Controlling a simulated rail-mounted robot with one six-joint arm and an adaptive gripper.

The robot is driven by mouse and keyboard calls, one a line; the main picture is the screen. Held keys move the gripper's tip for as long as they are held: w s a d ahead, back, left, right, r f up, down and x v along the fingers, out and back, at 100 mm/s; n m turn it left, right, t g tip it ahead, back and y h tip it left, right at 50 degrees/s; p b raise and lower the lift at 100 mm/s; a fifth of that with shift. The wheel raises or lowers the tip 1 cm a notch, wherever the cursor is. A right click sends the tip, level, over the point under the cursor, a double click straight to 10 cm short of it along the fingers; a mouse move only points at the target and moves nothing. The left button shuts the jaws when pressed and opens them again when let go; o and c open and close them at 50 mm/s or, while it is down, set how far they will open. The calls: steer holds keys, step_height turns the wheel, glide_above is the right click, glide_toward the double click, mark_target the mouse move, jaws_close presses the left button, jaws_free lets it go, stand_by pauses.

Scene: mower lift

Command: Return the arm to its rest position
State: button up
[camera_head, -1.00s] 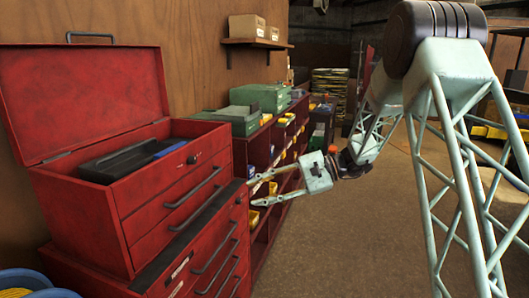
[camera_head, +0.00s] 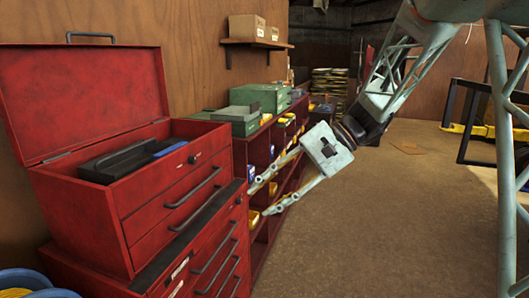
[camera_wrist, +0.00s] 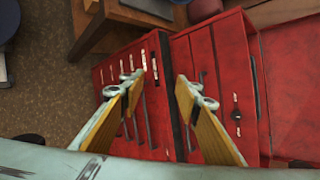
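My gripper (camera_head: 258,201) is open and empty in the head view, its two light green fingers pointing left and down toward the red tool cabinet. It hangs in the air just right of the cabinet's drawers and in front of the shelf unit. In the wrist view my gripper (camera_wrist: 161,84) shows two fingers with yellow inner pads, spread apart. Nothing is between them, and the red cabinet (camera_wrist: 130,60) lies beyond. My arm slopes up to the right from the gripper.
A red toolbox (camera_head: 85,215) with its lid up stands at left, with a black tray (camera_head: 120,162) in its top. A red shelf unit (camera_head: 262,228) with yellow bins stands behind. Blue round containers (camera_head: 25,280) are at lower left. The brown floor at right (camera_head: 400,220) is open.

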steer(key=s+d+r+n+t+h, duration=0.1)
steer(key=s+d+h, duration=0.2)
steer(key=s+d, duration=0.4)
steer(key=s+d+r+n+t+h, duration=0.1)
steer(key=s+d, duration=0.5)
steer(key=s, duration=1.1)
steer(key=s+d+r+n+t+h, duration=0.1)
steer(key=s+d+n+t+h, duration=0.2)
steer(key=s, duration=1)
steer(key=shift+d+r+h, duration=0.35)
steer(key=shift+d+h, duration=1.25)
steer(key=shift+d, duration=0.75)
steer(key=shift+s, duration=0.1)
